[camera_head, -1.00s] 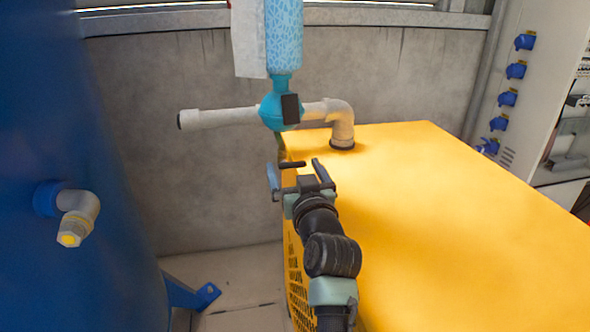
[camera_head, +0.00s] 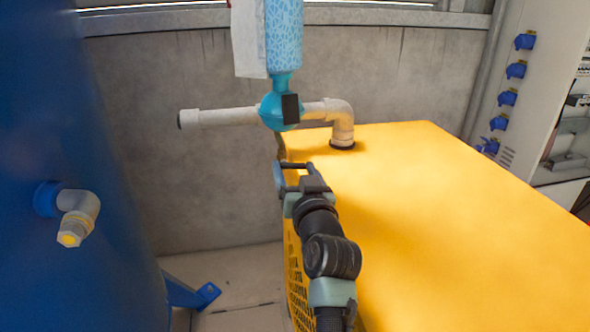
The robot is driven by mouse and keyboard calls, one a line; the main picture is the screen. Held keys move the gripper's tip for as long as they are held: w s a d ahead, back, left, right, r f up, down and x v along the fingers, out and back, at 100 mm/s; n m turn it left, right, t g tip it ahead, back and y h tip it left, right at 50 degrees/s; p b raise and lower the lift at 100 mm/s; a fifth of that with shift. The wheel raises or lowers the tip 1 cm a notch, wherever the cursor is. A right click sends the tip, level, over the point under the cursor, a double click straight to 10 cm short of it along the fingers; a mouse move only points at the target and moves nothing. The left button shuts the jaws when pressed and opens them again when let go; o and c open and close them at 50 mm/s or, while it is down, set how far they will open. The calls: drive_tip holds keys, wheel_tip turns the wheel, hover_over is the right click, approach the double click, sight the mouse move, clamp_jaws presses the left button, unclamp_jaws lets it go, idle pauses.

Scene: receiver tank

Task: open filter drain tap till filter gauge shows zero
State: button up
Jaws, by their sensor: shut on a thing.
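The filter stands on the pipe ahead of me, with a patterned blue body (camera_head: 284,38) above a turquoise lower part (camera_head: 270,111). A black block (camera_head: 290,109) sits on the front of the lower part; I cannot read any gauge dial. My gripper (camera_head: 295,168) is below the filter, at the left far edge of the yellow housing. It is shut on a small dark bar (camera_head: 296,165), which looks like the drain tap's handle. The rest of the tap is mostly hidden, and its turn cannot be told.
A grey pipe (camera_head: 222,117) runs across and bends down into the yellow housing (camera_head: 450,220). A blue tank (camera_head: 90,270) with a grey outlet elbow (camera_head: 80,208) stands at left. A white sheet (camera_head: 247,40) hangs beside the filter. An electrical cabinet (camera_head: 510,90) is at right.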

drive_tip(key=m+p, duration=0.1)
drive_tip(key=m, duration=0.3)
drive_tip(key=f+m+p, duration=0.1)
drive_tip(key=m, duration=0.2)
drive_tip(key=m+p, duration=0.1)
drive_tip(key=m, duration=0.3)
drive_tip(key=shift+s+a+f+m, duration=0.1)
drive_tip(key=shift+a+f+m, duration=0.05)
drive_tip(key=shift+a+m, duration=0.2)
idle(0.4)
drive_tip(key=o, duration=1.3)
drive_tip(key=shift+o, duration=0.2)
drive_tip(key=s+d, duration=0.2)
drive_tip(key=s, duration=1)
drive_tip(key=shift+s+d+b, duration=0.25)
drive_tip(key=shift+s+b, duration=0.1)
drive_tip(key=shift+b, duration=0.1)
